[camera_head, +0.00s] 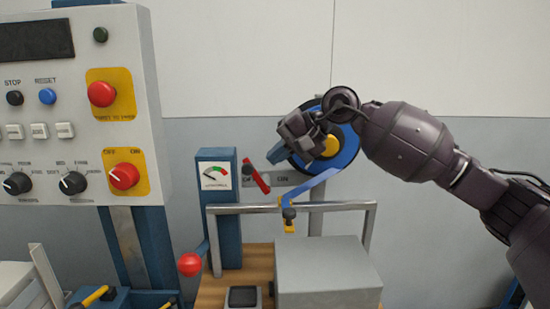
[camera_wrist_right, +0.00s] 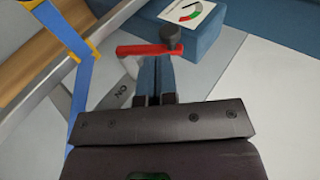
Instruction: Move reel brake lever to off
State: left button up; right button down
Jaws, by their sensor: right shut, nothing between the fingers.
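The red reel brake lever (camera_head: 256,179) is mounted on a grey plate (camera_head: 296,178) behind the rail. It slants from upper left to lower right. "ON" is printed on the plate to the right of the lever; any marking at the left is too small to read. My right gripper (camera_head: 275,154) is shut and empty, just above and right of the lever. In the right wrist view the lever (camera_wrist_right: 146,49), with its dark knob (camera_wrist_right: 172,38), lies across the tips of my shut fingers (camera_wrist_right: 155,62); I cannot tell whether they touch. My left gripper is not in view.
A blue reel (camera_head: 345,150) sits behind my right gripper, with a blue strip running down to the metal rail (camera_head: 335,206). A gauge post (camera_head: 217,177) stands left of the lever. A grey box (camera_head: 325,272) and a red ball knob (camera_head: 190,264) are in front.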

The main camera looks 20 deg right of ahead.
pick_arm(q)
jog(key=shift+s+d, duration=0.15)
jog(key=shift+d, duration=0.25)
pick_arm(e)
jog(key=v, duration=1.1)
jog(key=shift+s+d+f, duration=0.1)
jog(key=shift+d+f, duration=0.05)
